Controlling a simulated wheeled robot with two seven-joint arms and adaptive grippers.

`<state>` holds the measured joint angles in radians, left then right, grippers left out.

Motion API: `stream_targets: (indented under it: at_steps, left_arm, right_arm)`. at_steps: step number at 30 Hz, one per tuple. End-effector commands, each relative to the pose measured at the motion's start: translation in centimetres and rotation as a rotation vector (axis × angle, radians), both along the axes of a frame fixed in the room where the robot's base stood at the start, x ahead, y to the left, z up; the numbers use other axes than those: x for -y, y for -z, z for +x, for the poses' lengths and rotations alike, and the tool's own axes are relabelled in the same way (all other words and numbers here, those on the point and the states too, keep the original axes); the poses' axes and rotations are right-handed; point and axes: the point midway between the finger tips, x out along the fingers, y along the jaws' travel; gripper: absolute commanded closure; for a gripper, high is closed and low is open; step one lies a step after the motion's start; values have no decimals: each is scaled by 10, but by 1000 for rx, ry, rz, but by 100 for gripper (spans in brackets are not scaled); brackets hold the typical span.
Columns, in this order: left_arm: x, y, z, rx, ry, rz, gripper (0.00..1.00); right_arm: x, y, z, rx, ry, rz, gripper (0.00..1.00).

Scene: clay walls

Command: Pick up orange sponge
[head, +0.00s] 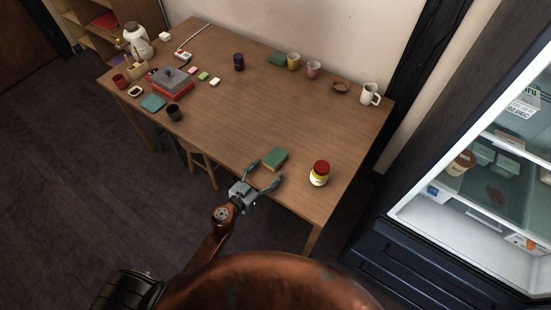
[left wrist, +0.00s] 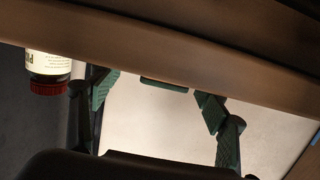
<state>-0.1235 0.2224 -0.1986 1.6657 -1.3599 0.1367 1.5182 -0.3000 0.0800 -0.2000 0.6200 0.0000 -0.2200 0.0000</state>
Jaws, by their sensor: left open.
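A small block (head: 275,158) with a green top and a brownish-orange side lies near the table's front edge; it may be the orange sponge, but I see no plainly orange one. My left gripper (head: 266,174) is open and empty at the table's front edge, its fingers spread towards the block's near side. In the left wrist view the open fingers (left wrist: 158,100) show, with a thin dark green strip (left wrist: 165,85) between them, probably the block. My right gripper is not in view.
A jar with a red lid (head: 319,174) stands right of the block and also shows in the left wrist view (left wrist: 48,72). The table's middle (head: 260,105) is clear. An open fridge (head: 480,215) stands right.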

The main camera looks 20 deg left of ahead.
Motion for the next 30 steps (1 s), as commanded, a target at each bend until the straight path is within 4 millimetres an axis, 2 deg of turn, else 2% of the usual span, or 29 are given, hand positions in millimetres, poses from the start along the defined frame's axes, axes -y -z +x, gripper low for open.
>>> stream_targets:
  at_steps: [15,24,30]
  left_arm:
    - [13,4,63,2,-3,1,31]
    - [14,3,66,2,-4,0,31]
    - [14,3,66,2,-4,0,45]
  right_arm:
    - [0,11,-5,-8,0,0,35]
    - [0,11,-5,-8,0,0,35]
    - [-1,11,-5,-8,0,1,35]
